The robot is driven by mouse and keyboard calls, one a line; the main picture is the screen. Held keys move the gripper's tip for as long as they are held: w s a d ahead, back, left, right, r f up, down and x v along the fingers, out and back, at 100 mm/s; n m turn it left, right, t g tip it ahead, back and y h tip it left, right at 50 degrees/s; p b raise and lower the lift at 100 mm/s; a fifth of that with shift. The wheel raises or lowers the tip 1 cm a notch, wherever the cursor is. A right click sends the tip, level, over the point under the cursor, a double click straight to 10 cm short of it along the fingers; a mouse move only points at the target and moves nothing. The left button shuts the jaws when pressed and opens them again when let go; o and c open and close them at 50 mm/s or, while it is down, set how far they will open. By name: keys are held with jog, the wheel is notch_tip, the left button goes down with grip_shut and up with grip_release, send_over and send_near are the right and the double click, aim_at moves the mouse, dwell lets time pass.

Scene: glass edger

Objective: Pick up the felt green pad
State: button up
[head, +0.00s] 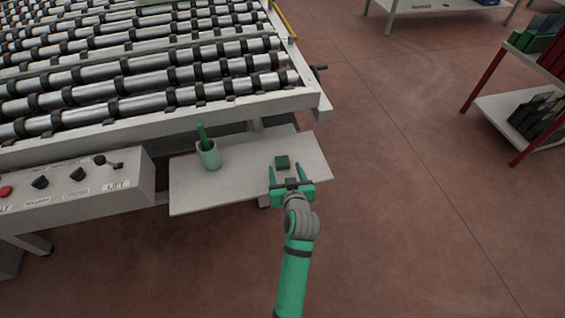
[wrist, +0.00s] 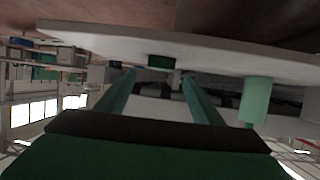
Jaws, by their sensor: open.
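The green felt pad (head: 283,162) is a small dark green block lying on a light grey shelf (head: 240,195) below the roller table. It also shows in the wrist view (wrist: 161,62), beyond the fingers and roughly between them. My gripper (head: 299,173) is open, with its two green fingers apart and pointing toward the pad. In the wrist view the gap between the fingertips (wrist: 159,75) is empty. The pad is just past the fingertips, and I cannot tell whether anything touches it.
A pale green cup (head: 209,157) holding a darker green stick stands left of the pad on the shelf. The roller table (head: 150,125) overhangs behind. A control panel (head: 75,185) with knobs is at left. A red-framed rack (head: 490,90) stands far right. The floor at right is clear.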

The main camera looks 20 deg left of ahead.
aim_at(282, 161)
jog(key=shift+x, duration=2.85)
jog(key=shift+f, duration=0.1)
jog(key=shift+c, duration=0.6)
jog(key=c, duration=1)
